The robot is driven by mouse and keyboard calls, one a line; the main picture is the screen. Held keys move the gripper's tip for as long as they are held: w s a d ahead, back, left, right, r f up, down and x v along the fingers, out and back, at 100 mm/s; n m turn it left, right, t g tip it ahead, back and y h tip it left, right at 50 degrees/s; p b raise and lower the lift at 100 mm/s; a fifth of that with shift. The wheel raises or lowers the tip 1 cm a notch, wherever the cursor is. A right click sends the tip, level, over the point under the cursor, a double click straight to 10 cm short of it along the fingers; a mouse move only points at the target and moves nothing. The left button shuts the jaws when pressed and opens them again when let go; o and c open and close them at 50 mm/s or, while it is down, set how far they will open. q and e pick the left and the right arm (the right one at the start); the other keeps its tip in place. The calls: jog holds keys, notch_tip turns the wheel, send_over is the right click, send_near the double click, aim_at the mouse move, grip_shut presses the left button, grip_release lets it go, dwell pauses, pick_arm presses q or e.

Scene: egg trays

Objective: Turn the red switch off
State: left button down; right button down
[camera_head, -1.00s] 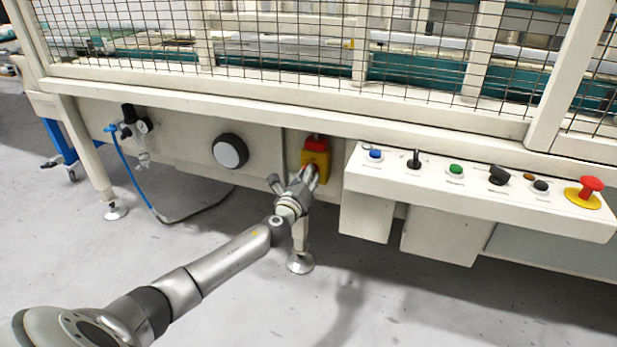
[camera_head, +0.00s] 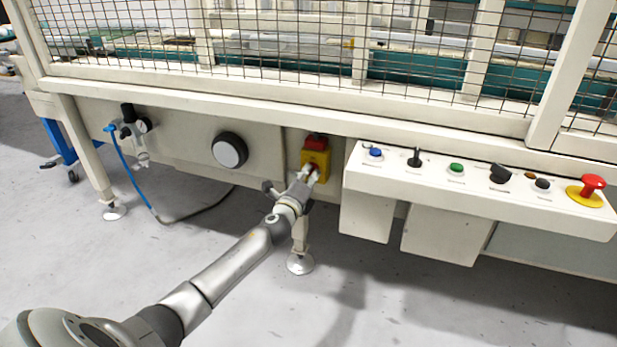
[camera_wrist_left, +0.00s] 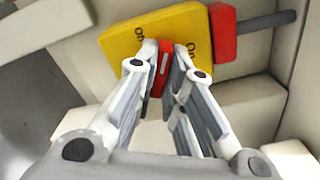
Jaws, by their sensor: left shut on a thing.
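The red switch sits on a yellow plate (camera_head: 321,157) on the front of the machine, left of the control panel. In the left wrist view the yellow plate (camera_wrist_left: 178,24) has black markings on its face, apparently "On" and "Off". My left gripper (camera_head: 312,175) reaches it from below. In the left wrist view the red switch handle (camera_wrist_left: 167,74) lies between the two fingers of my left gripper (camera_wrist_left: 166,50), which are shut on it. The fingers hide part of the handle, so its exact angle is hard to read. My right gripper is not in view.
A red block (camera_head: 316,142) adjoins the plate's top. The control panel (camera_head: 400,178) with buttons and a red emergency stop (camera_head: 592,187) juts out at right. A round black-rimmed dial (camera_head: 229,151) is to the left. A machine leg (camera_head: 301,240) stands below.

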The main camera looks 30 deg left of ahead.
pick_arm(q)
jog(key=n, duration=0.5)
jog(key=shift+r+n+p, duration=0.1)
jog(key=shift+n+p, duration=0.2)
dwell(0.4)
jog(key=c, duration=1.5)
grip_release()
jog(key=v, duration=1.2)
